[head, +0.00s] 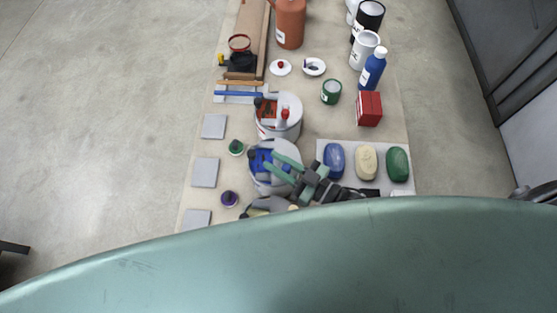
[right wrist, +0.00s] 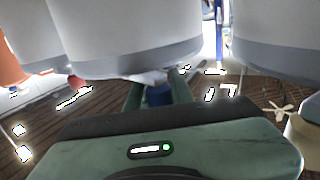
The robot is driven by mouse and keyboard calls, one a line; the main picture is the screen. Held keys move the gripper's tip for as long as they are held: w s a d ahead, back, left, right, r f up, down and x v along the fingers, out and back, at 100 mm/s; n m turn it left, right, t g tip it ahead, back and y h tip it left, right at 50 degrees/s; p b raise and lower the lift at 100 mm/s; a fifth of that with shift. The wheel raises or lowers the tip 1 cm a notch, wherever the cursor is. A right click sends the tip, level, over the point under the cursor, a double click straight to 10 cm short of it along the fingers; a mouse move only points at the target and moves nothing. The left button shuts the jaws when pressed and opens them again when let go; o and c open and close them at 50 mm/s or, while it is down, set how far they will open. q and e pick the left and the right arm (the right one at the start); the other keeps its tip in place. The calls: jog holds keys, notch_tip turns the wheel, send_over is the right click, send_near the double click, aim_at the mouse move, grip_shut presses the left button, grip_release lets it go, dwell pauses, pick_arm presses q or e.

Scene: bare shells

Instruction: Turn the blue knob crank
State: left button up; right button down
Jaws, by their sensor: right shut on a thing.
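The blue knob crank (head: 262,159) sits on top of a white drum in the middle of the table in the head view. My right gripper (head: 277,166) reaches over this drum from the right, its green fingers at the crank. In the right wrist view, a blue knob (right wrist: 158,95) shows between the two fingers of my right gripper (right wrist: 160,92), and they are shut on it. The fingers and wrist hide part of the crank. My left gripper is not in view.
A drum with a red-knobbed crank (head: 278,117) stands just behind. Another crank (head: 268,207) is in front, partly cut off by my green body. Blue, cream and green oval pieces (head: 366,162) lie on a pale tray at right. Grey square plates (head: 205,172) line the left edge.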

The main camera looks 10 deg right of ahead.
jog(key=shift+w+r, duration=0.15)
dwell(0.3)
jog(key=c, duration=1.2)
grip_release()
jog(key=shift+a, duration=0.1)
jog(key=shift+c, duration=0.2)
jog(key=b+v, duration=0.2)
jog(key=v, duration=0.6)
jog(key=shift+a, duration=0.15)
